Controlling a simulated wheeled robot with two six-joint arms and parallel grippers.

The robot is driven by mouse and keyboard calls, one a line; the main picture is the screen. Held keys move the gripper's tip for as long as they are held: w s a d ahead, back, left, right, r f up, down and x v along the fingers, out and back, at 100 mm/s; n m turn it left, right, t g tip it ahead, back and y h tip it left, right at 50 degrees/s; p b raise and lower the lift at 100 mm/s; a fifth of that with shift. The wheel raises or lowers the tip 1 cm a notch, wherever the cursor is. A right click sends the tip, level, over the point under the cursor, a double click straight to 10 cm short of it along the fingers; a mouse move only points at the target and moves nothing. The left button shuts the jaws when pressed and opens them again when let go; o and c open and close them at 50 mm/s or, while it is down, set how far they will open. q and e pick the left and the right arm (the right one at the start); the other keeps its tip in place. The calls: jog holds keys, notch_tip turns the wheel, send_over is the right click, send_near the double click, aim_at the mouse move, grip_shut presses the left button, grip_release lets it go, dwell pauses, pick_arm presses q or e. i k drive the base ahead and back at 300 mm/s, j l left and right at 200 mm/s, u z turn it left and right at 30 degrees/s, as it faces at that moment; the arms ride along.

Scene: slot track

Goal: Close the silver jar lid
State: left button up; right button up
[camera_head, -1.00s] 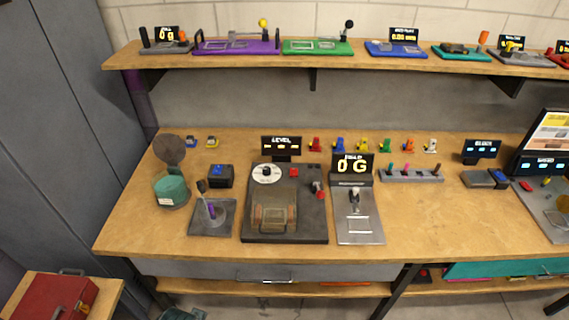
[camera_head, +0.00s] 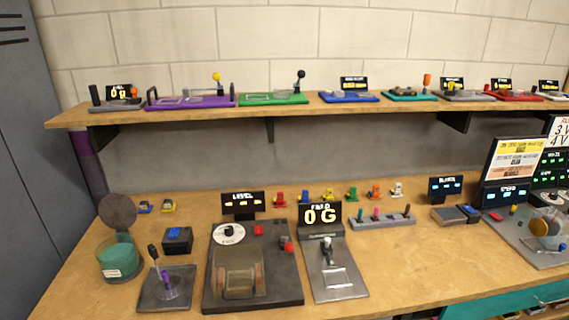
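A teal jar (camera_head: 120,261) with a pale label stands at the left end of the workbench. Its round dark grey lid (camera_head: 118,212) stands raised, tilted up above the back of the jar, so the jar is open. Neither of my grippers shows in the head view.
A shelf (camera_head: 300,106) of devices runs above the bench (camera_head: 400,265). A grey locker (camera_head: 30,150) stands at left.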

aim_at(119, 212)
jog(key=u, duration=1.35)
